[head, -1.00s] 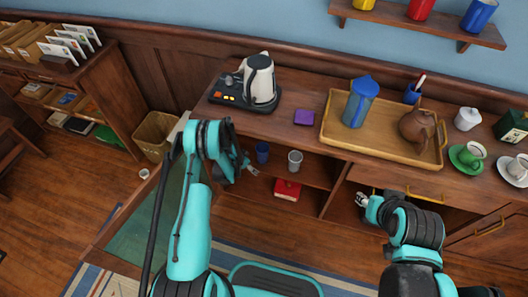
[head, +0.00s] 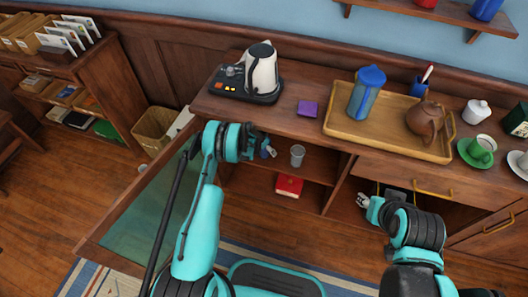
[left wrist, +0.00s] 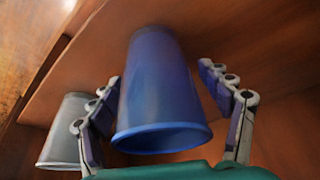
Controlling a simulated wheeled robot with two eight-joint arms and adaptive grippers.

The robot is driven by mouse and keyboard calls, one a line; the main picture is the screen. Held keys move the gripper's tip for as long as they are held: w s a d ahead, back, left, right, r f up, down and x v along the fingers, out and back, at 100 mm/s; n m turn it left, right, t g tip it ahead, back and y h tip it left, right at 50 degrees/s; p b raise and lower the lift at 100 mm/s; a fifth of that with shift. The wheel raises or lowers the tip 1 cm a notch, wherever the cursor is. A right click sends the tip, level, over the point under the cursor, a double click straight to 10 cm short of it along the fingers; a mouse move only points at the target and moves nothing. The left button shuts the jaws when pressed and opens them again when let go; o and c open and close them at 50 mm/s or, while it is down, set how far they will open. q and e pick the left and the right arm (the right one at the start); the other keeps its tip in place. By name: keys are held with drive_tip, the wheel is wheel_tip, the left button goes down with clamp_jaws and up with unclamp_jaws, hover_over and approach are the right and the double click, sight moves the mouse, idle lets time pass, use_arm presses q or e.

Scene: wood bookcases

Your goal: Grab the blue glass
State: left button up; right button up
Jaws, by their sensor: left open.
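The blue glass (left wrist: 160,90) fills the middle of the left wrist view, standing on the wooden shelf. In the head view it is mostly hidden by my left arm. My left gripper (left wrist: 158,82) is open, with one finger on each side of the glass; I cannot tell whether either finger touches it. The gripper (head: 269,151) also shows at the cabinet opening in the head view. My right gripper (head: 363,200) is by the lower cabinet at the right, small in view, away from the glass; its finger state is unclear.
A grey cup (head: 297,155) stands just right of the blue glass on the same shelf, with a red book (head: 289,185) below. The open glass door (head: 150,215) lies left of my left arm. The counter above holds a kettle (head: 262,72) and a tray (head: 345,126).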

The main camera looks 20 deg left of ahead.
use_arm(q)
drive_tip(key=shift+r, duration=0.1)
drive_tip(key=c, duration=1.4)
drive_tip(key=shift+r, duration=0.15)
